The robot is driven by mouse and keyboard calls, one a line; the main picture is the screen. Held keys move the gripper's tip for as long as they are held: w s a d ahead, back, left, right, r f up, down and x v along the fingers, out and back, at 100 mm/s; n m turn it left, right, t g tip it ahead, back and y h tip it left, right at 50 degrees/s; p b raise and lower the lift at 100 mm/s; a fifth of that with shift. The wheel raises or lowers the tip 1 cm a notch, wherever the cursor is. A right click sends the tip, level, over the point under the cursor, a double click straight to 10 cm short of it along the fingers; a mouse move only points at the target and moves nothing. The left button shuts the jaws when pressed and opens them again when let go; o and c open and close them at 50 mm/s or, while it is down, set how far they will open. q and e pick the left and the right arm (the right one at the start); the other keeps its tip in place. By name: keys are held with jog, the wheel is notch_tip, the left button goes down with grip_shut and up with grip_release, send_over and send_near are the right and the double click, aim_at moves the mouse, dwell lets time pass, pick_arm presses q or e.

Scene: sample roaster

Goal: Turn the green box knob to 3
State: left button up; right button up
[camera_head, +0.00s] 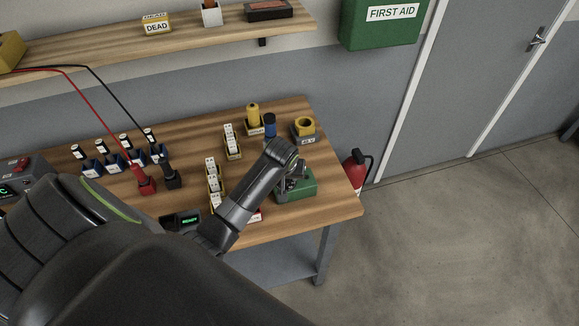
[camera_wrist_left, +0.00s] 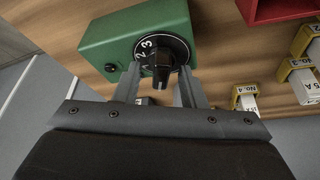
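The green box (camera_head: 299,188) stands near the right front end of the workbench, partly hidden by my left arm. In the left wrist view the green box (camera_wrist_left: 115,40) shows a black round dial with white numerals, 3 and 2 readable on its left side. The black knob (camera_wrist_left: 161,67) sticks out from the dial; I cannot tell which number it points to. My left gripper (camera_wrist_left: 158,80) is open, with one finger on each side of the knob and gaps visible. In the head view the left gripper (camera_head: 287,184) is at the box, mostly hidden. My right gripper is not in view.
Labelled holders (camera_head: 232,142) stand left of the box. A red bin (camera_wrist_left: 275,10) is beside the box.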

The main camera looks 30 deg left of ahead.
pick_arm(q)
jog(key=shift+s+r, duration=0.1)
jog(key=shift+s, duration=0.15)
jog(key=shift+d, duration=0.1)
jog(key=c, duration=0.5)
grip_shut()
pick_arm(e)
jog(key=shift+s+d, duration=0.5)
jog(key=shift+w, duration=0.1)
